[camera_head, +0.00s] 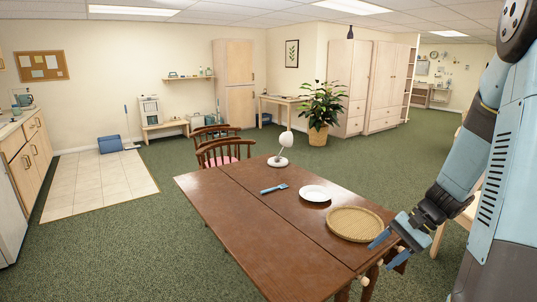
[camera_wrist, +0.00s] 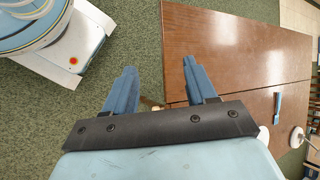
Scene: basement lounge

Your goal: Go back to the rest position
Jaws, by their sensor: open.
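My gripper (camera_head: 384,254) is at the right in the head view, beside the near right edge of the brown wooden table (camera_head: 240,220). Its two blue fingers are apart, with nothing between them. In the wrist view, my gripper (camera_wrist: 160,66) has its fingers spread over green carpet and the table's edge (camera_wrist: 230,50). A round woven tray (camera_head: 355,224) lies on the table just left of my gripper in the head view. My arm comes down from the upper right. In the wrist view, the gripper body hides the lower middle.
On the table are a white plate (camera_head: 316,193), a blue utensil (camera_head: 273,188) and a small white lamp (camera_head: 286,139). Chairs (camera_head: 222,152) stand at the table's far side. A potted plant (camera_head: 322,105) and cabinets (camera_head: 347,85) are further back. Green carpet (camera_head: 120,245) is clear at left.

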